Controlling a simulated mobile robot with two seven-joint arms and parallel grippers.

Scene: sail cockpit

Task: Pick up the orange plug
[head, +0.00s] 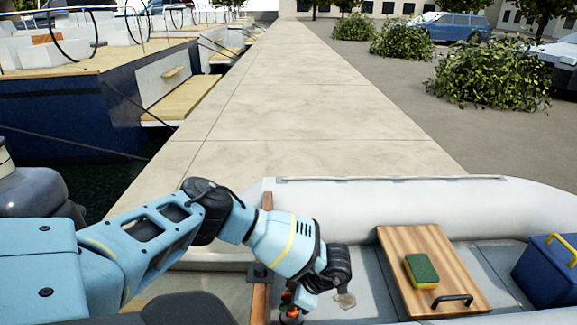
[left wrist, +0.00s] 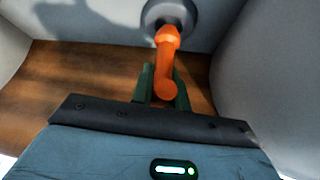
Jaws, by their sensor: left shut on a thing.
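The orange plug (left wrist: 166,62) shows in the left wrist view as a bent orange handle with a rounded head. Its far end is at a round grey fitting (left wrist: 150,14) on a pale grey wall; I cannot tell whether it is seated in it. My left gripper (left wrist: 163,84) has its green fingers on either side of the plug's near part and is shut on it. In the head view my left gripper (head: 292,306) points down beside the dinghy's wooden transom, with a little orange showing. My right gripper is out of view.
A wooden board (head: 432,270) with a black handle lies to the right, with a green and yellow sponge (head: 421,271) on it. A blue box (head: 547,270) stands at the far right. The pale inflatable tube (head: 420,200) runs behind, beside the dock (head: 290,110).

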